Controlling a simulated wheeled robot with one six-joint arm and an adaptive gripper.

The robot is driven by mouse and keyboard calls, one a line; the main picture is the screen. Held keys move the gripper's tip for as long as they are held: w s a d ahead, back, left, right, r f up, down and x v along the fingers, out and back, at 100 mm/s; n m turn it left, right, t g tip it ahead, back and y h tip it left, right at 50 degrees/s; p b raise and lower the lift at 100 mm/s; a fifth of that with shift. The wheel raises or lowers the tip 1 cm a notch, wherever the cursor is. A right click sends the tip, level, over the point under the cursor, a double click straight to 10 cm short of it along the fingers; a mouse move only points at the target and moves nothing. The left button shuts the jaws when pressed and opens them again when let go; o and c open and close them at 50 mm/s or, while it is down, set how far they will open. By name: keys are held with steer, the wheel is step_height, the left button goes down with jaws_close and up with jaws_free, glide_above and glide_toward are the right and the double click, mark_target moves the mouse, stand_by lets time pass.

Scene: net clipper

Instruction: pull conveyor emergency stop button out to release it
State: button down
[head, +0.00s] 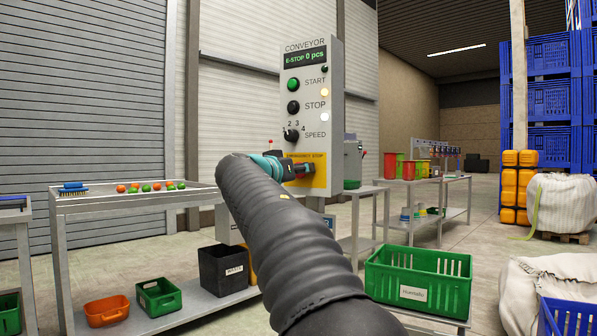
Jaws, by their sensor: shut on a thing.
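The conveyor control panel (331,80) is a grey box on a post, with its display reading "E-STOP 0 pcs". Its yellow emergency stop plate (319,183) is at the bottom of the front face. The emergency stop button (309,168) shows only as a small red part at the plate, mostly hidden by my gripper. My gripper (304,171) is at the plate, shut on the button. My dark arm covers the lower middle of the view and hides the plate's left part.
A table (75,208) with several small balls and a blue brush stands left. A green crate (418,280) is at lower right. More tables with bins stand behind the panel. White sacks (565,205) and blue stacked crates are at right.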

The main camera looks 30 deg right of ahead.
steer(key=shift+s+a+b, duration=0.4)
steer(key=shift+a+b, duration=0.15)
steer(key=shift+b, duration=0.3)
steer(key=c, duration=0.6)
jaws_free()
steer(key=shift+a, duration=0.15)
steer(key=v, duration=1.2)
